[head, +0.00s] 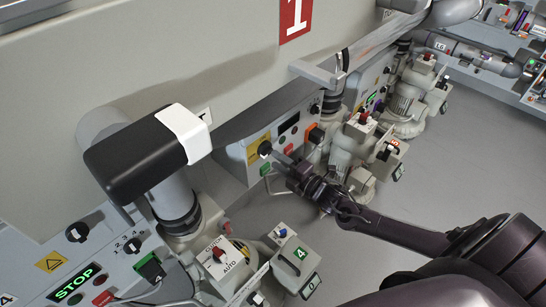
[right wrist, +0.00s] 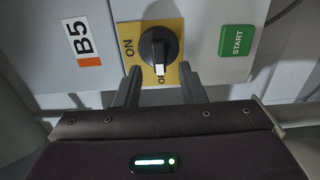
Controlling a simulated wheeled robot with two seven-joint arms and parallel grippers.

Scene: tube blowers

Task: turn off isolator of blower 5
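The isolator of blower 5 is a black rotary knob (right wrist: 158,46) on a yellow plate (right wrist: 175,28) in the right wrist view. A "B5" label (right wrist: 81,41) is at its left. The knob's white mark points down, toward partly hidden lettering starting with "O"; "ON" is at the left. My right gripper (right wrist: 160,80) is open, its fingers apart just below the knob, one to each side. Whether they touch it I cannot tell. In the head view the knob (head: 265,148) is on a grey panel, with my right gripper (head: 278,155) close at its right. My left gripper is not visible.
A green START button (right wrist: 236,40) is right of the knob. An orange switch (head: 316,134) is on the same panel. A nearer panel with a STOP display (head: 74,283) and a red-handled box (head: 219,254) stand at lower left. Grey floor (head: 440,165) is open at right.

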